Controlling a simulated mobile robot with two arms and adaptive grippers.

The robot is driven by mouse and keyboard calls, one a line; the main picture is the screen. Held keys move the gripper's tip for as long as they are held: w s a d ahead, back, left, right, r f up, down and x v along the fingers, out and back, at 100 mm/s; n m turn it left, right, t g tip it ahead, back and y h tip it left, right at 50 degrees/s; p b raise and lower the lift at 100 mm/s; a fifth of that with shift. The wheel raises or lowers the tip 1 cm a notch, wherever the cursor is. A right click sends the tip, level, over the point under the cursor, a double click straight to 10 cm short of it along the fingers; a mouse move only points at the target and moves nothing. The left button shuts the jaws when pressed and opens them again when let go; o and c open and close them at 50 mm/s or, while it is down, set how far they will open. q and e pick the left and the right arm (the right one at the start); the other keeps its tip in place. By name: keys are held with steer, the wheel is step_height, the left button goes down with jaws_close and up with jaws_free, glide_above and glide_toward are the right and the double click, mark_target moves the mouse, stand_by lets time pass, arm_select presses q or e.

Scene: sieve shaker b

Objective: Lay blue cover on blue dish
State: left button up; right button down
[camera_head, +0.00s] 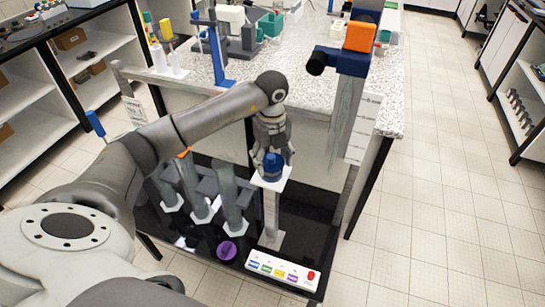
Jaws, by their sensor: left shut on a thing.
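My left gripper (271,148) points down over a small white-topped stand and is shut on the blue cover (272,160). The blue dish (272,174) appears to be directly below the cover, on the white stand top (256,181). The two blues run together, so I cannot tell whether cover and dish touch or where one ends. The fingers hide part of the cover. My right gripper is not in view.
Several grey posts on white bases (208,216) stand to the left on the black platform (300,211). A purple round piece (227,250) and a panel with coloured buttons (283,270) are in front. An orange-and-blue device (359,38) stands at the bench edge.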

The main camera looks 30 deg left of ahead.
mark_target(272, 158)
arm_select(q)
steer(key=shift+f, duration=0.55)
steer(key=shift+f+b, duration=0.55)
steer(key=shift+f, duration=0.05)
steer(key=o, duration=0.9)
steer(key=shift+c, duration=0.2)
steer(key=shift+r, duration=0.15)
step_height(272, 158, up, 12)
steer(key=shift+f, duration=0.1)
